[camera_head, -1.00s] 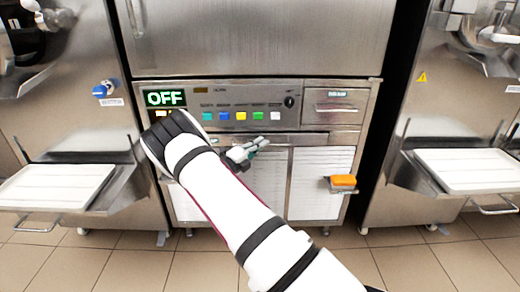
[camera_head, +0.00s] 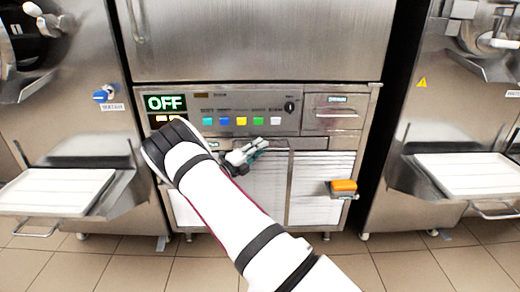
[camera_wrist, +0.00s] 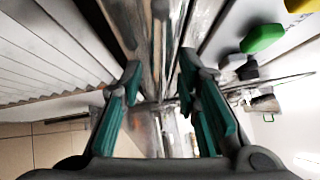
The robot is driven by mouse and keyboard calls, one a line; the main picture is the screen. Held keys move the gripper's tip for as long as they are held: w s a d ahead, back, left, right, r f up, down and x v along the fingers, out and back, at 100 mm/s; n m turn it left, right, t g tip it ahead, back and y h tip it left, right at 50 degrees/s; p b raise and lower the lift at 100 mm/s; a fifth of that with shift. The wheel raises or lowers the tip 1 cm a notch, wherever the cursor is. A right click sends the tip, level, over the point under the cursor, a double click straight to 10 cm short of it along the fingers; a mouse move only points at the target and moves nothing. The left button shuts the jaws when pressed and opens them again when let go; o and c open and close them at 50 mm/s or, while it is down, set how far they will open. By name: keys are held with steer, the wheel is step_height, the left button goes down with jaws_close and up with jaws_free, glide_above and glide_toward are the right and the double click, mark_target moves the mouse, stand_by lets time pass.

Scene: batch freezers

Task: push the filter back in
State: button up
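My gripper (camera_head: 262,148) is in front of the middle machine, just below its control panel. In the wrist view its two green-padded fingers (camera_wrist: 160,85) are apart, with no object clearly held between them. A metal strip (camera_head: 305,143), possibly the filter's front, runs below the panel; my gripper partly covers it. Metal edges (camera_wrist: 160,45) show between and beyond the fingers in the wrist view, too blurred to tell which part they are. I cannot tell how far the filter stands out or whether a finger touches it.
Colored buttons (camera_head: 241,121) sit just above my gripper; a green one shows close in the wrist view (camera_wrist: 263,38). White louvered panels (camera_head: 320,185) lie below. An orange block (camera_head: 344,186) juts out at the right. White trays (camera_head: 55,190) flank the machine.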

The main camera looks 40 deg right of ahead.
steer(key=v, duration=1.1)
steer(key=shift+a+r, duration=0.1)
steer(key=shift+a, duration=0.05)
